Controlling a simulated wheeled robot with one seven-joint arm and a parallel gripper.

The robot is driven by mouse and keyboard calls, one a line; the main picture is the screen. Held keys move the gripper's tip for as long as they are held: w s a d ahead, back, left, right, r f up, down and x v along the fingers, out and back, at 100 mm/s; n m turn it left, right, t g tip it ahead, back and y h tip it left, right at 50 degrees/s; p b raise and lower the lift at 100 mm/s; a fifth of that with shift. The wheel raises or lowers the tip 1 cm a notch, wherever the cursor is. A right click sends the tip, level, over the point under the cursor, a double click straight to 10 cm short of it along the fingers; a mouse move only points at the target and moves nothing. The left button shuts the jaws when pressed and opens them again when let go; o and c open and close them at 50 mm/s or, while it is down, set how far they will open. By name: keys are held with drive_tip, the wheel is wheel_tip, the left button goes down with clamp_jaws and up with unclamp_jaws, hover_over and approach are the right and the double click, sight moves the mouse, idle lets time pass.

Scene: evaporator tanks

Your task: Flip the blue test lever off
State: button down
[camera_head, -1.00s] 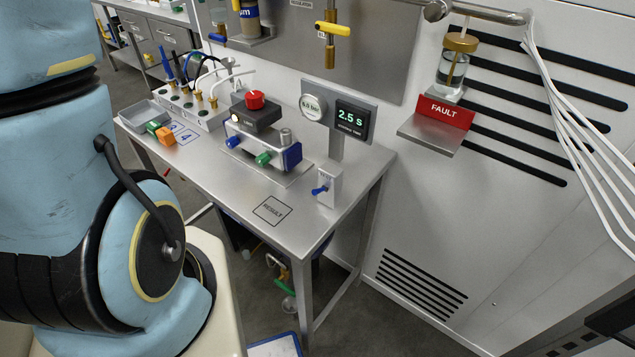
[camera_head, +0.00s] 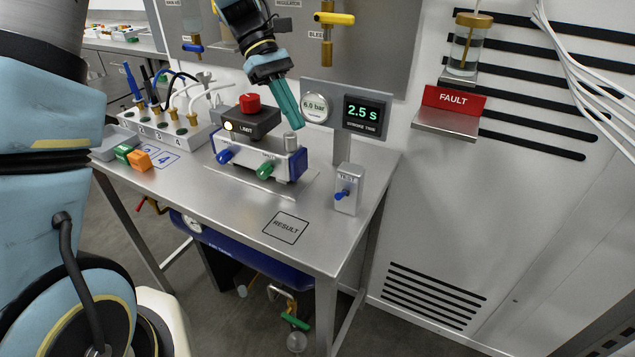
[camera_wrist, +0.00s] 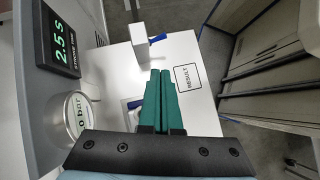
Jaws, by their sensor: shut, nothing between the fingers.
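The blue test lever (camera_head: 343,194) sticks out of the front of a small light-grey box (camera_head: 349,178) at the table's right side. In the wrist view the lever (camera_wrist: 157,39) shows beside its box (camera_wrist: 139,40), beyond the fingertips. My gripper (camera_head: 297,124) has green fingers, pressed together and empty. It hangs above the blue-and-silver valve block, left of the lever box and apart from it. In the wrist view the fingers of my gripper (camera_wrist: 160,72) point toward the lever side of the table. The lever's exact tilt is hard to tell.
The display panel (camera_head: 366,115) reads 2.5 s and stands behind the lever box, beside a round gauge (camera_head: 314,108). The valve block (camera_head: 260,157) has blue and green knobs. A red FAULT sign (camera_head: 453,100) hangs at right. The table around the RESULT square (camera_head: 286,227) is clear.

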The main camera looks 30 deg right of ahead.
drive_tip(key=p, duration=0.4)
approach(342, 195)
wheel_tip(342, 195, down, 6)
drive_tip(key=s, duration=0.2)
drive_tip(key=shift+s+d, duration=0.3)
drive_tip(key=shift+d, duration=0.15)
